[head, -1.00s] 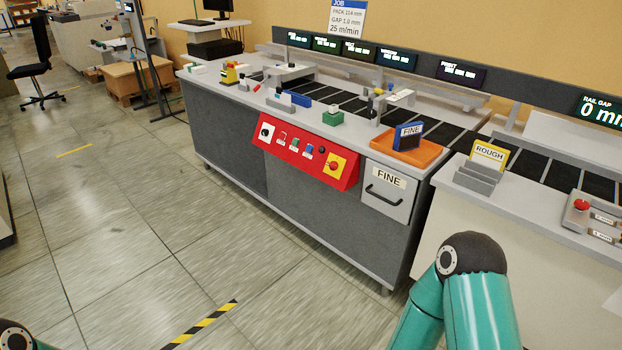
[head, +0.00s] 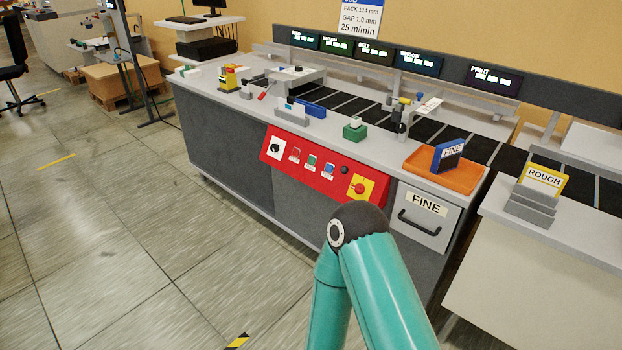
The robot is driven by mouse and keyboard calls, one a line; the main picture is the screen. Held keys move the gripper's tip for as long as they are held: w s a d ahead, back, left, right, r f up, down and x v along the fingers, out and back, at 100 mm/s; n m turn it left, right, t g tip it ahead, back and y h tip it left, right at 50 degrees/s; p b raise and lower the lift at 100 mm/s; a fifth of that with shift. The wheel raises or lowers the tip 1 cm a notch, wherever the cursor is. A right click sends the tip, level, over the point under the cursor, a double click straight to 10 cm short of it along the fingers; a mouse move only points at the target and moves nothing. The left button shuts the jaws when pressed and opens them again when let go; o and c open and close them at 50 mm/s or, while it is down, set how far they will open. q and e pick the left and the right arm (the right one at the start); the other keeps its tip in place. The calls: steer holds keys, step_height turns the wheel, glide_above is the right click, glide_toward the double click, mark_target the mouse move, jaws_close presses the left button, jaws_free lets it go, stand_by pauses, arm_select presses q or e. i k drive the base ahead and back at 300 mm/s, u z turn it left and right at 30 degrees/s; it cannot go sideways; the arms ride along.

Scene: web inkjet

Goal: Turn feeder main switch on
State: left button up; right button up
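The feeder (head: 225,140) is a long grey cabinet with a light top and dark belts. A red control panel (head: 313,172) is on its front. At the panel's left end is a white plate with a round black rotary switch (head: 276,149), which looks like the main switch; its setting is too small to read. Several small buttons sit beside it, and a red knob on a yellow plate (head: 360,188) is at the right end. A teal arm of mine rises in front of the cabinet, below the panel's right end. Neither gripper is in view.
An orange tray (head: 470,184) with a blue FINE block (head: 448,156) stands on the cabinet top, above a FINE drawer (head: 425,214). A yellow ROUGH card (head: 543,180) stands on the right-hand counter. The floor (head: 120,220) left of the cabinet is clear.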

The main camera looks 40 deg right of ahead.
mark_target(360, 189)
steer(key=z, duration=0.15)
steer(key=i, duration=0.95)
steer(key=z, duration=0.8)
steer(key=i, duration=0.45)
steer(key=z, duration=0.4)
steer(key=k, duration=0.9)
steer(key=z, duration=0.2)
steer(key=i, duration=0.9)
steer(key=u, duration=0.1)
